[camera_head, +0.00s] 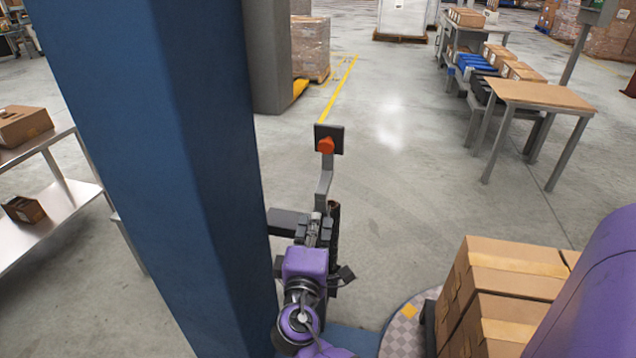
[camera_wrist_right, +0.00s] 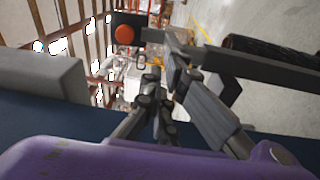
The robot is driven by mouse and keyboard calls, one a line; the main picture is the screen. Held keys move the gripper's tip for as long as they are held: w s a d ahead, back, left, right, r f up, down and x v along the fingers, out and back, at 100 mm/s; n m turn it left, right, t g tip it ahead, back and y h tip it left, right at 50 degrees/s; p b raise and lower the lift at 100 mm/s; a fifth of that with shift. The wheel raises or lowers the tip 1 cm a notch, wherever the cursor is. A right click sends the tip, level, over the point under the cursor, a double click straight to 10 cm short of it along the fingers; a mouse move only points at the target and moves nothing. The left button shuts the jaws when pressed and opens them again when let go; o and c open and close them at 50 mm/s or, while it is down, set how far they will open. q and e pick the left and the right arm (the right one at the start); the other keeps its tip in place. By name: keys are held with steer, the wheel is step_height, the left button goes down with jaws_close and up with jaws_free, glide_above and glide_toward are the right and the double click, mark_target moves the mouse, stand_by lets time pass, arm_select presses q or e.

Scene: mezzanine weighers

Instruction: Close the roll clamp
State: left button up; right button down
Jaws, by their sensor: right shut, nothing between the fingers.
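A stretch-wrap fixture stands beside the blue column (camera_head: 165,150) in the head view. It has a dark arm (camera_head: 285,220), a dark upright roll (camera_head: 335,215) and a grey bracket (camera_head: 323,190). The bracket carries a black plate (camera_head: 337,133) with an orange-red knob (camera_head: 326,146). The knob also shows in the wrist view (camera_wrist_right: 124,34), with a dark bar (camera_wrist_right: 262,70) and the roll (camera_wrist_right: 272,48) at the right. I cannot tell which part is the clamp or how it is set. My right gripper (camera_head: 315,224) is shut and empty, close to these parts; contact is unclear.
Cartons (camera_head: 510,255) stand by a round patterned plate (camera_head: 405,330) at lower right. The column blocks the left side closely. A steel shelf (camera_head: 55,225) is left, a wooden-topped table (camera_head: 540,95) upper right. The floor between is clear.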

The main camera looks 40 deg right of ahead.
step_height(320, 180, up, 3)
steer(key=w+h+b, duration=0.1)
steer(key=w+h, duration=0.1)
glide_toward(326, 151)
steer(key=x, duration=0.7)
steer(key=shift+f+p, duration=0.1)
steer(key=shift+p, duration=0.25)
